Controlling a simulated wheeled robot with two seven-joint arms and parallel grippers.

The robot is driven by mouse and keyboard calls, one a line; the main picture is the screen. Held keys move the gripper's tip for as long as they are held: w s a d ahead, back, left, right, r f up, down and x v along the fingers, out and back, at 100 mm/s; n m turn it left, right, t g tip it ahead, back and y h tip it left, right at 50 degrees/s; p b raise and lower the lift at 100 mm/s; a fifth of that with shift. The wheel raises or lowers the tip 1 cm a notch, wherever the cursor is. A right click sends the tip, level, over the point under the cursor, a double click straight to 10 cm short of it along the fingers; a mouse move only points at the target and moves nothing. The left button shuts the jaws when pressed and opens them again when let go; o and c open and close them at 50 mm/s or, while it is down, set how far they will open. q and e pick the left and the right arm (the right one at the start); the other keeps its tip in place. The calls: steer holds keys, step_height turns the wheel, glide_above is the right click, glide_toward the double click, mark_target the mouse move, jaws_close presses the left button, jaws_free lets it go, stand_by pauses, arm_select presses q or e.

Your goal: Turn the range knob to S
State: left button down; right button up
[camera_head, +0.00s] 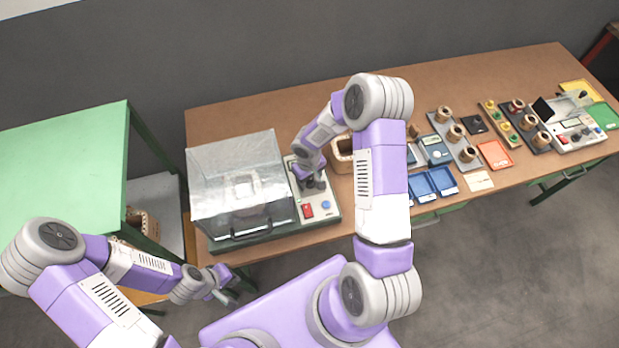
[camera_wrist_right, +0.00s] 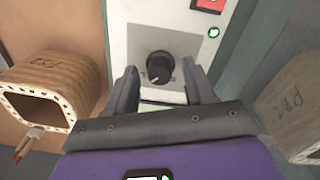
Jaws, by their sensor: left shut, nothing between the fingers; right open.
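The range knob (camera_wrist_right: 160,67) is a round black dial with a pale pointer mark, on a light panel in the right wrist view. Small marks flank it, too small to read, so I cannot tell its setting. My right gripper (camera_wrist_right: 161,80) is open, one finger on each side of the knob, with visible gaps. In the head view my right gripper (camera_head: 314,184) is over the tester's panel (camera_head: 333,218) and hides the knob there. My left gripper (camera_head: 229,297) is shut and empty, low in front of the table, away from the panel.
A clear-covered box (camera_head: 232,210) with a coil inside adjoins the panel. A square coil (camera_head: 342,158) stands close right. Blue trays (camera_head: 441,180) and more coils lie further right.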

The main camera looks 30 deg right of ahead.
jaws_close()
stand_by(0.3)
